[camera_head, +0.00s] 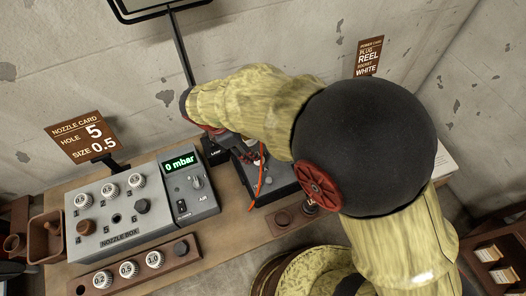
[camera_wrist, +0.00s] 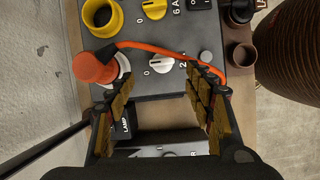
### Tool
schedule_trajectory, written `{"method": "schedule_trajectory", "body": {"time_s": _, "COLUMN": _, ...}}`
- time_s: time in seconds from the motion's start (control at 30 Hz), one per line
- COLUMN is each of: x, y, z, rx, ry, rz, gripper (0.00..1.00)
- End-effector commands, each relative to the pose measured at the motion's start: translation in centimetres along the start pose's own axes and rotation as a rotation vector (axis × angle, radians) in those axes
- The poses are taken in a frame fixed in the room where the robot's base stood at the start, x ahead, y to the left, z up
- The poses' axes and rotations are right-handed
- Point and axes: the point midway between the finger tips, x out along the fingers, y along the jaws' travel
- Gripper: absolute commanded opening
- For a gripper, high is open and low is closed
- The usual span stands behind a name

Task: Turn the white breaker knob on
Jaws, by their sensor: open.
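The white breaker knob (camera_wrist: 160,63) sits on a dark grey panel (camera_wrist: 205,18), between a "0" mark and a mark that looks like "2". Its bar lies roughly across the wrist picture, towards the "0". My gripper (camera_wrist: 158,83) is open, its two ribbed fingers on either side below the knob, with nothing between the tips. Whether a finger touches the panel I cannot tell.
An orange plug (camera_wrist: 92,68) with an orange cable (camera_wrist: 190,64) arches past the knob. A yellow knob (camera_wrist: 153,8) and yellow socket (camera_wrist: 102,17) are close by. A LAMP box (camera_wrist: 125,125) stands below the panel. The nozzle box (camera_head: 122,211) and gauge unit (camera_head: 190,190) stand left.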

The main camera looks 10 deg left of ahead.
Motion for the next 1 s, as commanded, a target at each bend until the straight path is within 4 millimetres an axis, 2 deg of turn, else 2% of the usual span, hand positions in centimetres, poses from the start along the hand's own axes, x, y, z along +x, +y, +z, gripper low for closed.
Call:
{"method": "schedule_trajectory", "body": {"time_s": 0.1, "x": 0.2, "y": -0.2, "z": 0.2, "rx": -0.074, "ry": -0.007, "rz": -0.006, "gripper": 0.53}}
{"method": "schedule_trajectory", "body": {"time_s": 0.27, "x": 1.2, "y": -0.3, "z": 0.2, "rx": -0.1, "ry": -0.007, "rz": -0.009, "gripper": 0.53}}
{"method": "schedule_trajectory", "body": {"time_s": 0.5, "x": 4.9, "y": -0.4, "z": 0.2, "rx": -0.098, "ry": -0.007, "rz": -0.01, "gripper": 0.53}}
{"method": "schedule_trajectory", "body": {"time_s": 0.7, "x": 7.2, "y": -0.4, "z": 0.2, "rx": -0.096, "ry": -0.005, "rz": -0.008, "gripper": 0.53}}
{"method": "schedule_trajectory", "body": {"time_s": 1.0, "x": 8.0, "y": -0.3, "z": 0.2, "rx": -0.096, "ry": -0.006, "rz": -0.007, "gripper": 0.53}}
